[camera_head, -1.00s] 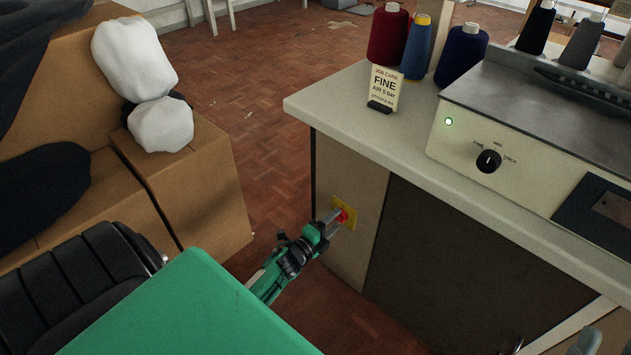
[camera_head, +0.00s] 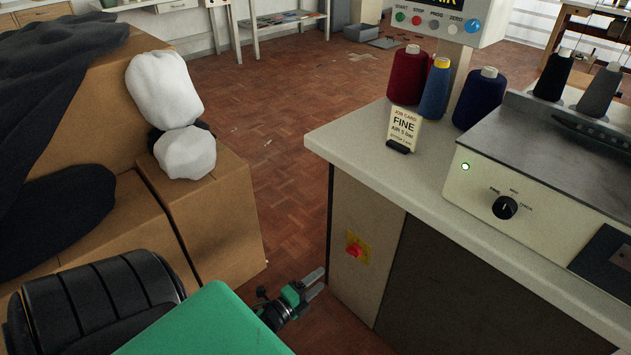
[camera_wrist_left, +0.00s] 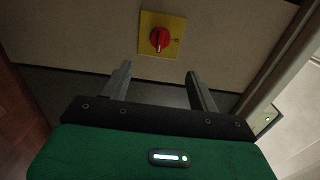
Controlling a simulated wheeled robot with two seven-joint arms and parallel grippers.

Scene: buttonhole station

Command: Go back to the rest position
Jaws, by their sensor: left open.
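My left gripper (camera_head: 314,283) is open and empty, beside the cabinet's lower left edge in the head view. In the left wrist view its two fingers (camera_wrist_left: 158,82) are spread apart with nothing between them. A red rotary switch (camera_head: 355,250) on a yellow plate sits on the cabinet side; it also shows in the left wrist view (camera_wrist_left: 159,39), beyond the fingertips and apart from them. My right gripper is in neither current view.
The bench (camera_head: 350,140) carries a job card (camera_head: 402,130) reading FINE, thread cones and a machine with a dial (camera_head: 505,207). Cardboard boxes (camera_head: 215,210) with white bundles stand at left. Parquet floor (camera_head: 270,130) lies open between boxes and bench.

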